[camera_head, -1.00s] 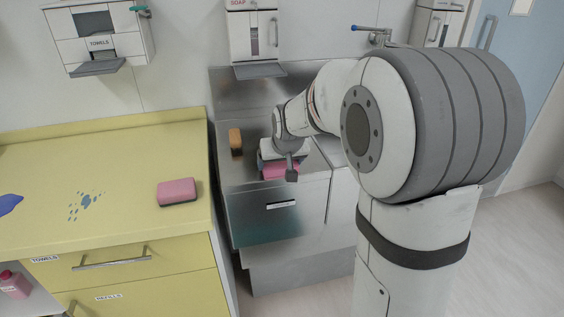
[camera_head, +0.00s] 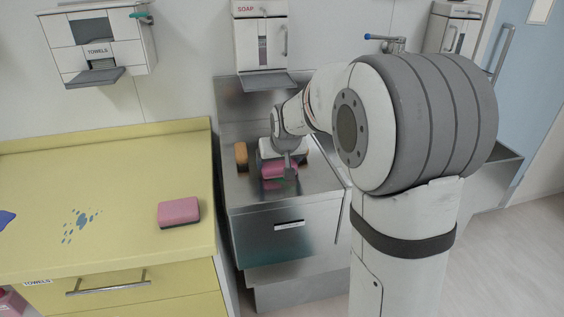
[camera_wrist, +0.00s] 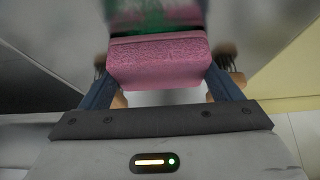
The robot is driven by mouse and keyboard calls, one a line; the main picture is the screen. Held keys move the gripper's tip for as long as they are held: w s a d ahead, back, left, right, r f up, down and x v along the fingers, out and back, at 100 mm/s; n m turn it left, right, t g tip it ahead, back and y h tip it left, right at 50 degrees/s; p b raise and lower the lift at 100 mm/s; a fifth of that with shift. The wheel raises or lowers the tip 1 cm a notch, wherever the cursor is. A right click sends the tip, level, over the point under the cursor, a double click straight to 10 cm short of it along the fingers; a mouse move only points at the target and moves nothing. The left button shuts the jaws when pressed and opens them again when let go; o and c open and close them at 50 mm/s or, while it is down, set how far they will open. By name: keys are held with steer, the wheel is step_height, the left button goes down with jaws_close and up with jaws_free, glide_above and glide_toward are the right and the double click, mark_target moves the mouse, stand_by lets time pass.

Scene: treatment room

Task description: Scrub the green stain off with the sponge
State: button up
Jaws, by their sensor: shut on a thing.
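My gripper (camera_head: 280,172) is low over the steel sink unit (camera_head: 250,195). It is shut on a pink sponge (camera_head: 274,170) with a dark layer, which also shows between the fingers in the wrist view (camera_wrist: 158,62). A blurred green patch (camera_wrist: 135,10) shows just beyond the sponge's dark layer in the wrist view. It looks like the green stain or its reflection on the steel. The sponge hides most of that spot, and I cannot tell how much green lies under it.
A second pink sponge (camera_head: 179,211) lies on the yellow counter (camera_head: 120,185), right of a blue spatter (camera_head: 78,224). A soap dispenser (camera_head: 262,45) hangs above.

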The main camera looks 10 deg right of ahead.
mark_target(279, 164)
step_height(279, 164, up, 4)
steer(key=shift+s+f+p, duration=0.15)
steer(key=shift+f+p, duration=0.05)
steer(key=shift+p, duration=0.6)
steer(key=shift+r, duration=0.25)
steer(key=shift+r+p, duration=1.4)
steer(key=shift+r, duration=0.5)
